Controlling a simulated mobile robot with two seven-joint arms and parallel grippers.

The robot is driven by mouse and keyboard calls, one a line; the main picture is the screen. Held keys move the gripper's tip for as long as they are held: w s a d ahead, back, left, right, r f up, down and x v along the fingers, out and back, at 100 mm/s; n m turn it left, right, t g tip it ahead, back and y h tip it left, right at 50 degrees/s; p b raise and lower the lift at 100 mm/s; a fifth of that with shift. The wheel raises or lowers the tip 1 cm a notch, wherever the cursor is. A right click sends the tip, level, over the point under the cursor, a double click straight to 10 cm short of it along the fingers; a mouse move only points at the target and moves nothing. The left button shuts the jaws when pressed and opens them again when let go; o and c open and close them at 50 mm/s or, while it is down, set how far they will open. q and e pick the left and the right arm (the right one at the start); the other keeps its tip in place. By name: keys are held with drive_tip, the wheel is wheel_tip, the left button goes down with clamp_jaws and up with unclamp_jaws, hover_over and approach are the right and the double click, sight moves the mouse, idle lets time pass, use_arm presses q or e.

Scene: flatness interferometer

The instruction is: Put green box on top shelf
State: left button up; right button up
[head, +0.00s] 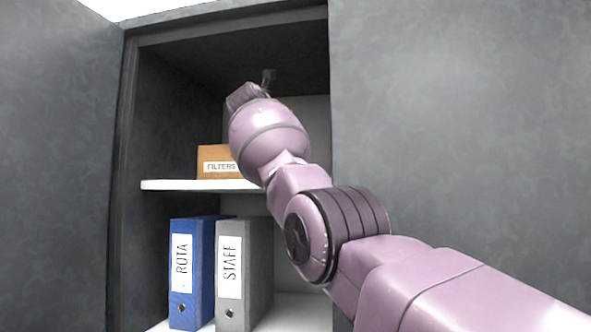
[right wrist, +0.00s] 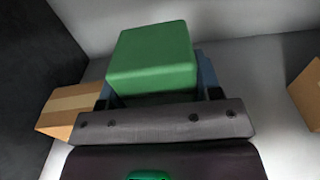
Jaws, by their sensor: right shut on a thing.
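The green box (right wrist: 153,58) fills the upper middle of the right wrist view. My right gripper (right wrist: 155,88) is shut on it, with bluish fingers showing at its two sides. In the head view my right arm reaches into the open dark cabinet, and the right gripper (head: 262,84) is above the level of the white upper shelf (head: 165,185). My own wrist hides the green box in the head view. I cannot tell how far the box is from the shelf surface. My left gripper is not in view.
A brown box labelled FILTERS (head: 212,153) stands on the upper shelf, partly behind my arm. Below are a blue ROTA binder (head: 188,300) and a grey STAFF binder (head: 232,305). The right wrist view shows brown boxes at left (right wrist: 70,112) and right edge (right wrist: 309,92).

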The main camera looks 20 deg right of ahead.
drive_tip(key=shift+s+f, duration=0.1)
drive_tip(key=shift+f, duration=0.7)
wheel_tip(320, 180, down, 3)
drive_tip(key=shift+d+r, duration=0.1)
drive_tip(key=shift+r, duration=0.05)
drive_tip(key=shift+f, duration=2.35)
drive_tip(key=shift+f, duration=0.15)
drive_tip(key=o, duration=1)
